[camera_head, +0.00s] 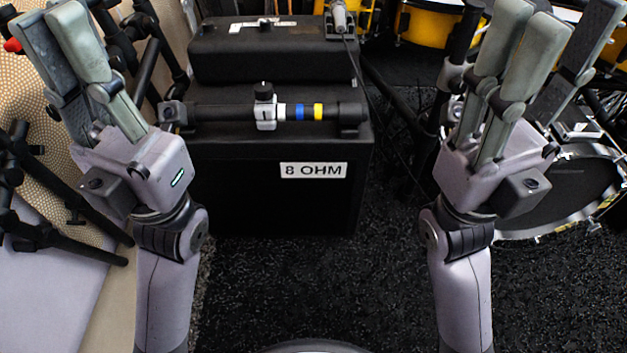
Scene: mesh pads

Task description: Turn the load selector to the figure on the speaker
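The speaker (230,175) is a black cabinet straight ahead, with a white label (314,170) on its front reading "8 OHM". On its top lies a dark bar (215,112) with white, blue and yellow bands right of its middle. A black box behind has a small dark knob (265,21) on a white strip. I cannot tell which is the load selector or read a setting. My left gripper (48,14) and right gripper (575,16) are raised either side, open and empty.
A cable (352,62) runs down from a plug at the back box's right end. Black stands are at the left, beside a tan patterned surface (60,140). Drums (575,195) and stands are at the right. Dark carpet (320,290) in front is clear.

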